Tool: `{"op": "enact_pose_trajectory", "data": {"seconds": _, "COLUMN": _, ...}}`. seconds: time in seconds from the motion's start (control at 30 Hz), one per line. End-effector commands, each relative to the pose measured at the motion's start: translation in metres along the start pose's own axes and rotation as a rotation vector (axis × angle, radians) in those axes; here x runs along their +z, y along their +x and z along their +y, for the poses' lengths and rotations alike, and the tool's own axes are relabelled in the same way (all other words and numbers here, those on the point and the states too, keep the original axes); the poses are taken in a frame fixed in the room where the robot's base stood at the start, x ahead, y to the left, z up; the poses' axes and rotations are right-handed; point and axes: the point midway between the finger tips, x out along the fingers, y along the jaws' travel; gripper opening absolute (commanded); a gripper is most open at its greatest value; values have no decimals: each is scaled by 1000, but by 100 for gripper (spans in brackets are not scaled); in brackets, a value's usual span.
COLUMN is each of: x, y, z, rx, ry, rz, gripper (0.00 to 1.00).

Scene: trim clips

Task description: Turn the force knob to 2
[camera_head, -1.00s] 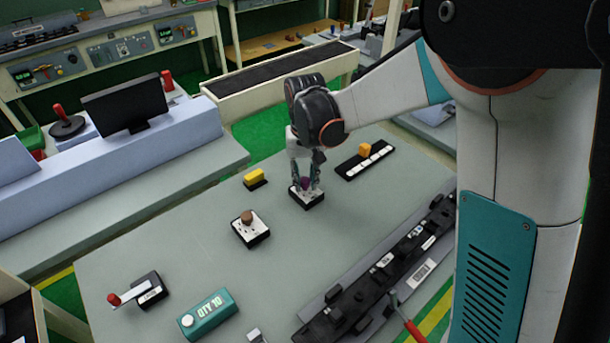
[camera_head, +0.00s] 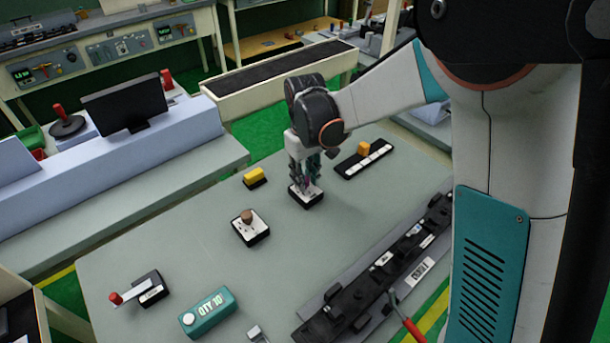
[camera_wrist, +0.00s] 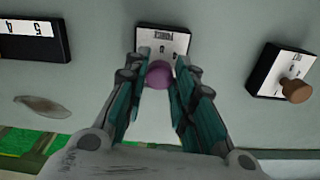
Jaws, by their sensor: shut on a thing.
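The force knob is a purple round knob (camera_wrist: 159,74) on a small black box with a white label plate (camera_wrist: 165,40), seen in the wrist view. The plate's word appears upside down there, with a 3 and other marks partly hidden. In the head view the same box (camera_head: 307,200) sits on the grey table, its knob mostly covered by my fingers. My gripper (camera_wrist: 158,80), also in the head view (camera_head: 304,186), points down over the box with its teal fingers shut on the purple knob from both sides. The knob's pointer cannot be made out.
A brown-knobbed box (camera_head: 250,236) stands left of the gripper, with a yellow block (camera_head: 255,178) behind it. A slider strip with an orange handle (camera_head: 364,149) lies to the right. A teal QTY 10 box (camera_head: 207,314), a crank box (camera_head: 150,290) and a long black fixture (camera_head: 372,290) lie nearer.

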Motion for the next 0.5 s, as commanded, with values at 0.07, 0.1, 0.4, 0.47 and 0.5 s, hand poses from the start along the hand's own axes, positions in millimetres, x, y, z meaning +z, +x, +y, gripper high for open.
{"op": "enact_pose_trajectory", "data": {"seconds": 0.07, "x": 0, "y": 0, "z": 0, "rx": 0, "ry": 0, "rz": -1, "gripper": 0}}
{"op": "enact_pose_trajectory", "data": {"seconds": 0.1, "x": 0, "y": 0, "z": 0, "rx": 0, "ry": 0, "rz": -1, "gripper": 0}}
{"op": "enact_pose_trajectory", "data": {"seconds": 0.4, "x": 0, "y": 0, "z": 0, "rx": 0, "ry": 1, "rz": -1, "gripper": 44}}
{"op": "enact_pose_trajectory", "data": {"seconds": 0.47, "x": 0, "y": 0, "z": 0, "rx": 0, "ry": 1, "rz": 0, "gripper": 44}}
{"op": "enact_pose_trajectory", "data": {"seconds": 0.5, "x": 0, "y": 0, "z": 0, "rx": 0, "ry": 1, "rz": 0, "gripper": 44}}
